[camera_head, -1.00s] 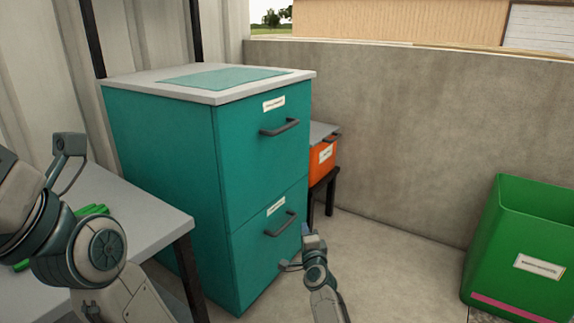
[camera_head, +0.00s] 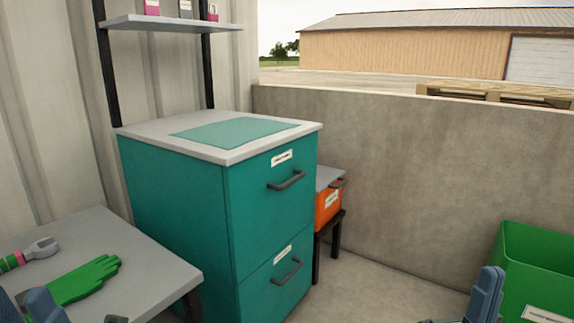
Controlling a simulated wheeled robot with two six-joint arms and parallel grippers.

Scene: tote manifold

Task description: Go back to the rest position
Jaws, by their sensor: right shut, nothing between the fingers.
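My right gripper (camera_head: 486,292) shows at the bottom right, in front of the concrete wall and left of the green bin. It is shut and empty, and its lower part is cut off by the frame edge. Blue-grey parts of my left arm (camera_head: 42,304) show at the bottom left, low in front of the grey table. Its fingers cannot be made out clearly.
A teal drawer cabinet (camera_head: 180,195) with two shut drawers stands in the middle. A green glove (camera_head: 88,280) and a wrench (camera_head: 38,251) lie on the grey table (camera_head: 130,255). An orange box (camera_head: 327,203) sits behind the cabinet. A green bin (camera_head: 540,262) stands right.

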